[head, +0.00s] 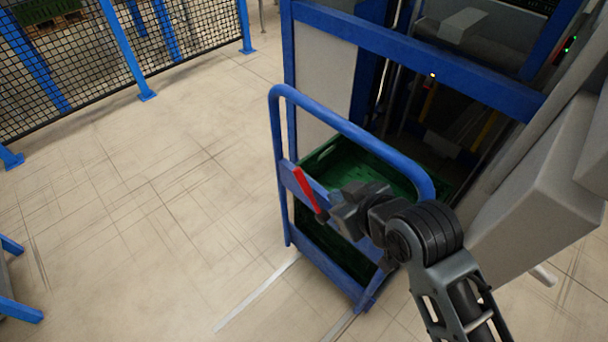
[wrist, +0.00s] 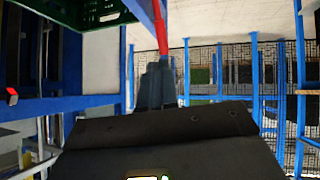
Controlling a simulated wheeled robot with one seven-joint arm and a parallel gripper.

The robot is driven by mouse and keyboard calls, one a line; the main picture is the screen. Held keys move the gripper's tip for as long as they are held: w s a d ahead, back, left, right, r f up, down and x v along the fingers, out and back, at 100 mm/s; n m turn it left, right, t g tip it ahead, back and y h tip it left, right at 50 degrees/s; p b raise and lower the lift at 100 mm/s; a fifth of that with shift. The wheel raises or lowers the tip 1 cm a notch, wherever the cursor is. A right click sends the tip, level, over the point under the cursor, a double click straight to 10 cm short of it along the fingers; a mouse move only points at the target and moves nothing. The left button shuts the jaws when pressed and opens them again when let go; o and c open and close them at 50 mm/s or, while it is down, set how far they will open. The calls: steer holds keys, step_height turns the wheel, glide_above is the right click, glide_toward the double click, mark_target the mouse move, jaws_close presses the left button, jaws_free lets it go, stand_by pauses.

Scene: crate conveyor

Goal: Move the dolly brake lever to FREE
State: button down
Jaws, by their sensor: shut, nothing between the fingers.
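The blue dolly (head: 276,140) stands in front of the blue-framed machine, with a tall handle hoop. Its red brake lever (head: 306,188) is on the crossbar at the left of the hoop and slopes from upper left to lower right. My gripper (head: 330,214) is at the lower end of the lever, and the picture does not settle whether they touch. The lever also shows in the wrist view (wrist: 161,30), just beyond the fingertips (wrist: 157,65). The fingers are together with nothing between them. No FREE marking is readable.
Green crates (head: 335,160) are stacked on the dolly behind the hoop. The blue-framed machine (head: 420,50) is behind it, and a grey cabinet (head: 540,180) stands at the right. Mesh fencing (head: 100,60) runs along the back left. The floor left of the dolly is open.

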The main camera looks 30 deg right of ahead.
mark_target(300, 180)
steer(key=x, duration=1.3)
steer(key=shift+w+a+r, duration=0.2)
steer(key=shift+w, duration=0.1)
steer(key=shift+r, duration=0.1)
steer(key=shift+w+a+g+p, duration=0.25)
steer(key=shift+w+g+p, duration=0.35)
steer(key=shift+p, duration=0.65)
steer(key=shift+w+a+f+g+p, duration=0.15)
steer(key=shift+w+f+g+p, duration=0.15)
steer(key=shift+w+g+p, duration=0.35)
steer(key=shift+w+a+f+n+g+h+p, duration=0.2)
steer(key=shift+w+f+g+h+p, duration=0.1)
steer(key=shift+w+f+g, duration=0.4)
steer(key=shift+w+a+f+n+g+h+p, duration=0.1)
steer(key=shift+w+a+f+g+h+p, duration=0.3)
steer(key=shift+f, duration=0.45)
steer(key=shift+w+d, duration=0.15)
